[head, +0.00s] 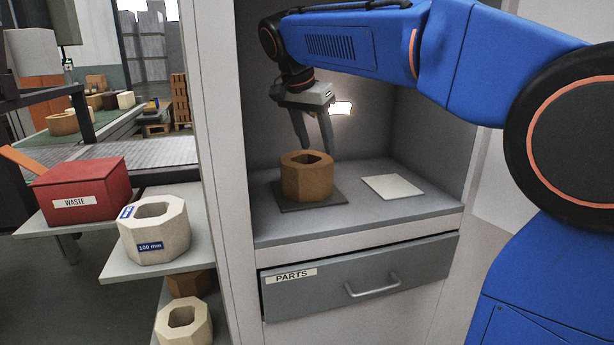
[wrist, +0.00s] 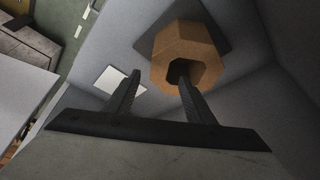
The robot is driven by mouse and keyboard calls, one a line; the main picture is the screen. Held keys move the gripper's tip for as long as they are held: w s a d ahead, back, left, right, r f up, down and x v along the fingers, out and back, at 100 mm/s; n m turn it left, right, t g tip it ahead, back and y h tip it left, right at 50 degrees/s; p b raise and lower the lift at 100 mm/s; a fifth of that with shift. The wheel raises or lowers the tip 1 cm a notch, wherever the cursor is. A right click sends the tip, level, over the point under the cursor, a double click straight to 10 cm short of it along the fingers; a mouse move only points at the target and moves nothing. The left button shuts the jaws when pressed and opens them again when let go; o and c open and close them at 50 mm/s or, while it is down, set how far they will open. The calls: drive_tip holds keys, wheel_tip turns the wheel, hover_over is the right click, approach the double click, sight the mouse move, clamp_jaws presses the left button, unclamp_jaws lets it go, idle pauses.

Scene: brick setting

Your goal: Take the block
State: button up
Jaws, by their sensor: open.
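The block (head: 306,184) is a brown octagonal piece with a hole through its top. It sits upright on a dark square mat (head: 327,199) inside the cabinet niche. My gripper (head: 317,153) is open and empty, with its fingers pointing down just above the block. In the wrist view the block (wrist: 177,45) lies beyond the fingertips of my gripper (wrist: 158,82). The right finger there overlaps the block's hole in the picture; I cannot tell whether it touches or enters it.
A white square plate (head: 392,187) lies right of the block. The niche walls stand close around. Below is a drawer (head: 330,284) marked PARTS. Outside, left, are a cream octagonal block (head: 168,243) marked 100 mm and a red WASTE box (head: 85,187).

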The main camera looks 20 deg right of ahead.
sight(322, 163)
drive_tip(key=shift+x, duration=4.05)
clamp_jaws()
drive_tip(key=shift+r, duration=0.15)
